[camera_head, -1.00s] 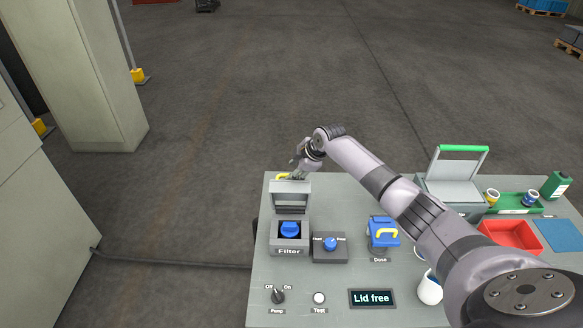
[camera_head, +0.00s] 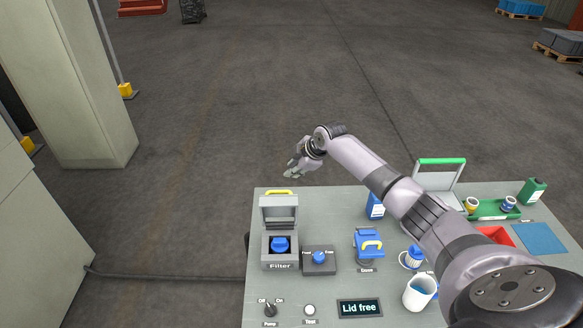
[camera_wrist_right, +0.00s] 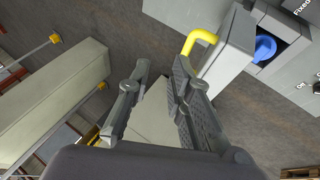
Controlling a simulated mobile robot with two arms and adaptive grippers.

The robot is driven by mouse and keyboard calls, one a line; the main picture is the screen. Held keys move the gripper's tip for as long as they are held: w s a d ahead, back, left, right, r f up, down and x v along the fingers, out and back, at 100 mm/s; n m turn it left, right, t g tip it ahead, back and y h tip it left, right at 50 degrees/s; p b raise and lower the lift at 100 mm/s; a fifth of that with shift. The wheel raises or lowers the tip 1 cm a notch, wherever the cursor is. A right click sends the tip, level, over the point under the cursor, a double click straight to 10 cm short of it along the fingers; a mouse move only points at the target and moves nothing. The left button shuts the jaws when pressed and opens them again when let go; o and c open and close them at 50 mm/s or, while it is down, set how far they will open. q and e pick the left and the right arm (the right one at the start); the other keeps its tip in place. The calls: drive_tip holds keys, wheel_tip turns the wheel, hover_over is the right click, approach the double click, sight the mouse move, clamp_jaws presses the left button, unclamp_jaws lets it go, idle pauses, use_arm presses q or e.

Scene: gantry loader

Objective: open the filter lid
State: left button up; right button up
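The filter box (camera_head: 280,252) stands at the left of the console, with a blue knob (camera_head: 280,243) showing inside. Its grey lid (camera_head: 279,212) stands upright at the back of the box, open, with a yellow handle (camera_head: 279,192) on top. My right gripper (camera_head: 290,174) is beyond the handle, apart from it. In the right wrist view the fingers (camera_wrist_right: 158,98) are spread with nothing between them. The yellow handle (camera_wrist_right: 201,42) and lid (camera_wrist_right: 228,52) are just beyond the right-hand finger there. My left gripper is not in view.
A display (camera_head: 359,308) reads "Lid free". Behind the console is open floor.

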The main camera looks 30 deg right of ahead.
wheel_tip(320, 180, up, 7)
drive_tip(key=s+d+p, duration=0.2)
drive_tip(key=p, duration=0.1)
drive_tip(key=shift+d+r, duration=0.15)
idle(0.6)
drive_tip(key=v, duration=1.2)
drive_tip(key=shift+s, duration=0.1)
idle(0.3)
